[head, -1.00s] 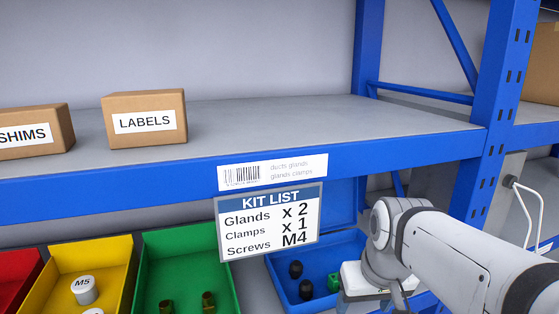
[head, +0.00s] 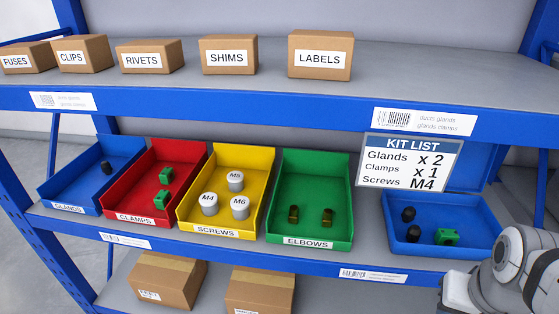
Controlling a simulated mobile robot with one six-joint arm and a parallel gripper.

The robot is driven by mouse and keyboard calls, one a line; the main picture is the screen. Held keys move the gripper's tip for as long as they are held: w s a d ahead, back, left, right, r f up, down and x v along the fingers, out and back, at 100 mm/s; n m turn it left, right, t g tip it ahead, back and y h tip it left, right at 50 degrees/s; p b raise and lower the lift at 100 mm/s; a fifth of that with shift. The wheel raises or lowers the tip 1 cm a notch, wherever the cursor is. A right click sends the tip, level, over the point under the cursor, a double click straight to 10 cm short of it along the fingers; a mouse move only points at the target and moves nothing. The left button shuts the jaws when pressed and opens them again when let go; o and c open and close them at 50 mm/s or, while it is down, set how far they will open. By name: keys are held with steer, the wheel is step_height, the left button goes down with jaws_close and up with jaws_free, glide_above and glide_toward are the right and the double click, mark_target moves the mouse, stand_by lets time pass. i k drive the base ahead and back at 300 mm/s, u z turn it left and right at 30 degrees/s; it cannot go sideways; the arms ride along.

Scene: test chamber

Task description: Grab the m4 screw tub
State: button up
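The M4 screw tub (head: 209,204) is a small grey cylinder with a white lid marked M4. It stands upright at the front left of the yellow SCREWS bin (head: 249,222). The M5 tub (head: 235,181) stands behind it and the M6 tub (head: 240,207) to its right, in the same bin. My arm shows at the lower right, far from the yellow bin. My gripper (head: 457,291) is only partly in view there; its fingers cannot be made out.
A blue kit box (head: 470,255) with two black glands and a green clamp sits right. The kit list (head: 411,164) hangs above. GLANDS (head: 60,197), CLAMPS (head: 128,208) and ELBOWS (head: 318,232) bins flank the yellow one. The upper shelf edge (head: 250,106) overhangs the bins.

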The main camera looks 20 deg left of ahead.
mark_target(208, 201)
steer(key=u, duration=0.35)
steer(key=k, duration=1.1)
steer(key=u, duration=0.45)
steer(key=i, duration=1.4)
steer(key=u, duration=0.7)
